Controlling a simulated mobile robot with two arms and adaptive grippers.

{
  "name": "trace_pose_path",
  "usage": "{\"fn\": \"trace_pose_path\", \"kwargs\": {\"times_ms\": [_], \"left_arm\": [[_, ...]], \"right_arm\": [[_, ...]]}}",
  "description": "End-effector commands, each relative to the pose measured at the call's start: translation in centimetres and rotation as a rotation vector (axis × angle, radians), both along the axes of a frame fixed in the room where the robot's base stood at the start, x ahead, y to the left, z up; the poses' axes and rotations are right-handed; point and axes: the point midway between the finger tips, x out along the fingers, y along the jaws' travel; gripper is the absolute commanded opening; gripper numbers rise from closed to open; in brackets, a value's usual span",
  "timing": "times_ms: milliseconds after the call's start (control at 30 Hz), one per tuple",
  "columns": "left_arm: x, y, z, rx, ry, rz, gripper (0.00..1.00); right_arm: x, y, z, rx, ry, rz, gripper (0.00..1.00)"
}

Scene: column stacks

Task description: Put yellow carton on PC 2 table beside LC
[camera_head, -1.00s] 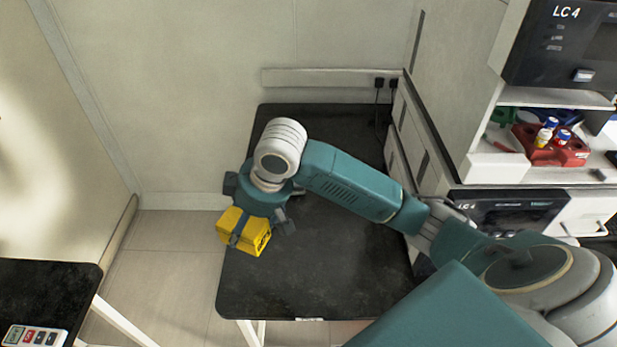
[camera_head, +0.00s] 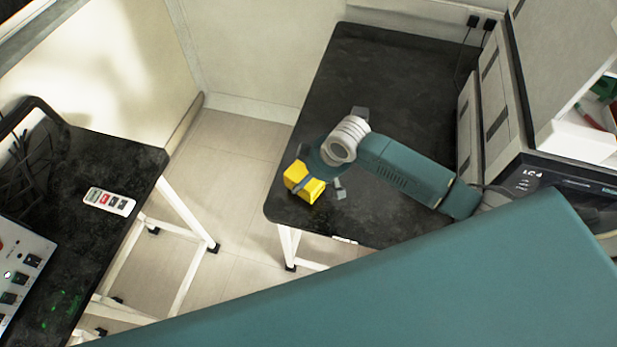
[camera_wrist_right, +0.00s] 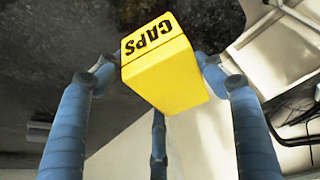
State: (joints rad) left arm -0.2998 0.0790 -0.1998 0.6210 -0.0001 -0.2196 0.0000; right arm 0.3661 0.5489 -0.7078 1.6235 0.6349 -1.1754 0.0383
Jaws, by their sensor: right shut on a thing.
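The yellow carton (camera_head: 303,181), marked CAPS, is held in my right gripper (camera_head: 319,184) at the left edge of a black table (camera_head: 375,80) beside the LC 4 unit (camera_head: 560,186). In the right wrist view the carton (camera_wrist_right: 163,72) sits between the blue fingers of my right gripper (camera_wrist_right: 152,64), with the dark tabletop (camera_wrist_right: 45,75) behind it and pale floor to one side. I cannot tell whether the carton touches the table. The gripper partly hides it in the head view. My left gripper is not in view.
The black tabletop is clear beyond my right arm. A second black table (camera_head: 110,160) stands at the left with a small white keypad-like device (camera_head: 109,201), dark cables and a switch box (camera_head: 15,270). Floor (camera_head: 225,150) lies between the tables. Cables hang at the back wall.

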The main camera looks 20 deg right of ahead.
Motion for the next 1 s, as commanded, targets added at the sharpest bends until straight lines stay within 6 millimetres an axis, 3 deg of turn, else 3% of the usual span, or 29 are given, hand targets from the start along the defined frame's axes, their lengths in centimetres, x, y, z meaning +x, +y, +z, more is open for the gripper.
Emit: {"fn": "trace_pose_path", "kwargs": {"times_ms": [133,533,567,633,1000], "left_arm": [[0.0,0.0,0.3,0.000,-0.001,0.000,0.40],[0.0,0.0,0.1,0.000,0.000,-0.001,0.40],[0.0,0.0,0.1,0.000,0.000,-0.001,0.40],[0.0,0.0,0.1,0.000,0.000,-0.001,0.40],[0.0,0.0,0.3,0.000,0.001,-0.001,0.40]], "right_arm": [[0.0,0.0,-1.8,-0.001,-0.001,0.000,0.40],[0.1,0.0,-2.4,0.000,-0.001,0.000,0.40],[0.0,0.0,-2.4,-0.001,-0.001,0.000,0.71],[0.0,0.0,-2.4,-0.001,-0.001,0.000,0.85],[0.1,0.0,-2.0,0.000,-0.002,0.001,0.88]]}}
